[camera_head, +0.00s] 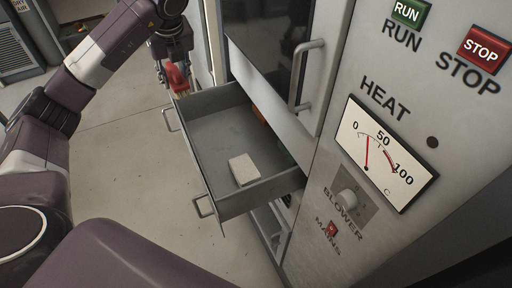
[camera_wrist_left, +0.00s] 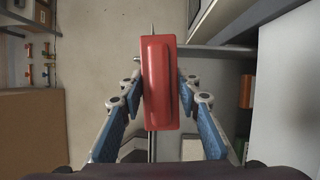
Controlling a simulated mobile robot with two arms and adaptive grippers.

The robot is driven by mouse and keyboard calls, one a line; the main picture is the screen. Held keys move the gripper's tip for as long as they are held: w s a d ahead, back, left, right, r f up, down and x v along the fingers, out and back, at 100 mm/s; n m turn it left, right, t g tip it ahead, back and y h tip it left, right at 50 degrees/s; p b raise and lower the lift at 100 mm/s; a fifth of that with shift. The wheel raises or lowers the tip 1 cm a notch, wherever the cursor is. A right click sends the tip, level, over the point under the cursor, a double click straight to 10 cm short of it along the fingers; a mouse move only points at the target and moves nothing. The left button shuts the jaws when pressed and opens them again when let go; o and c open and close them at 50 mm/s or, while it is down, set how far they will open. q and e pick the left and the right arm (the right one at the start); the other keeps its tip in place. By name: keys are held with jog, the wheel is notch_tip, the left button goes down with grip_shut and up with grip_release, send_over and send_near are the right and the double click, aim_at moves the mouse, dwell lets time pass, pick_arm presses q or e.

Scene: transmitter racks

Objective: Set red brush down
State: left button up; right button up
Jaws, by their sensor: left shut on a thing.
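The red brush (camera_head: 178,80) is held by my left gripper (camera_head: 173,66) near the upper left corner of the open grey drawer (camera_head: 222,110). In the left wrist view the red back of the brush (camera_wrist_left: 160,82) lies lengthwise between the two blue-padded fingers of my left gripper (camera_wrist_left: 158,92), which are shut on its sides. The head view shows pale bristles under it. I cannot tell how high it is above the drawer edge or floor. My right gripper is not in view.
A whitish block (camera_head: 243,169) lies in the drawer, whose middle is bare. An orange thing (camera_head: 257,115) is partly hidden at its inner side. The cabinet door handle (camera_head: 302,75) juts out above the drawer. Clear floor (camera_head: 125,170) lies to the left.

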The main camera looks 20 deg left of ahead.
pick_arm(q)
jog(key=w+d, duration=0.4)
jog(key=d, duration=0.2)
jog(key=shift+m, duration=0.5)
notch_tip(320, 180, down, 15)
jog(key=shift+f+p, duration=0.2)
jog(key=shift+p, duration=0.1)
notch_tip(320, 180, down, 3)
jog(key=shift+d+f, duration=0.1)
jog(key=shift+f, duration=0.6)
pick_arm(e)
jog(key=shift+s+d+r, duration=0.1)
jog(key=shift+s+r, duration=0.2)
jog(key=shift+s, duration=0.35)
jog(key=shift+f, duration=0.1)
pick_arm(q)
jog(key=o, duration=1.3)
